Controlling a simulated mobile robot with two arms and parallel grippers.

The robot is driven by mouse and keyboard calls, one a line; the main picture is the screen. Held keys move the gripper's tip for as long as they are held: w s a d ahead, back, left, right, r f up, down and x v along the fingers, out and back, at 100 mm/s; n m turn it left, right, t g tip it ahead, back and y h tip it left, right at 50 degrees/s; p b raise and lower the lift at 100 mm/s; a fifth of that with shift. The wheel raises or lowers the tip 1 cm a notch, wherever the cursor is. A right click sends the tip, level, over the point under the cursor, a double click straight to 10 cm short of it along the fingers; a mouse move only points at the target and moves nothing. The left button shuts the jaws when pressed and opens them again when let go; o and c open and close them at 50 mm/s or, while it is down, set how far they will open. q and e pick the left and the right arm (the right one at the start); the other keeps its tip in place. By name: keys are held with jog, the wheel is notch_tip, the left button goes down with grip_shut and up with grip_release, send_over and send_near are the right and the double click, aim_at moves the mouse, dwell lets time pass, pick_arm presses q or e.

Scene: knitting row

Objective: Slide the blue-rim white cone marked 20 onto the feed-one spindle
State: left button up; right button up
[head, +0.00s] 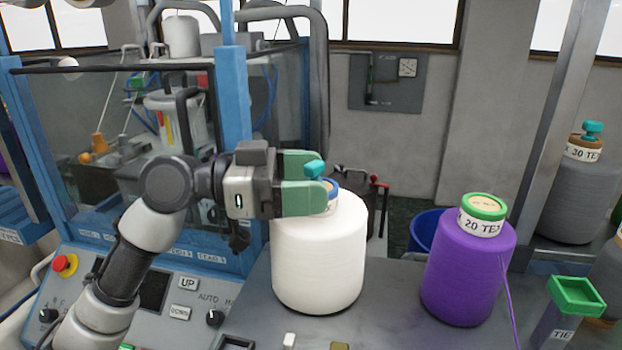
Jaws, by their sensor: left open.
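A white cone (318,255) with a blue rim (332,187) stands upright on the grey work surface. Its label is mostly hidden behind my left gripper, so I cannot read the number. A teal knob (314,168) shows at its top. My left gripper (318,182) is open at the cone's top, its green fingers by the rim and the knob. I cannot tell whether they touch. I cannot make out a spindle marked feed one. My right gripper is not in view.
A purple cone (466,268) with a green rim and a 20 TEX label stands to the right. A grey cone (572,205) marked 30 TEX is farther right. A green-topped holder (577,294) is at the front right. A blue-framed machine with a control panel (185,298) is left.

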pick_arm(q)
jog(key=a+b, duration=0.3)
jog(key=a, duration=0.7)
jog(key=shift+s+a+b, duration=0.2)
jog(key=shift+s+b, duration=0.1)
jog(key=shift+s, duration=0.1)
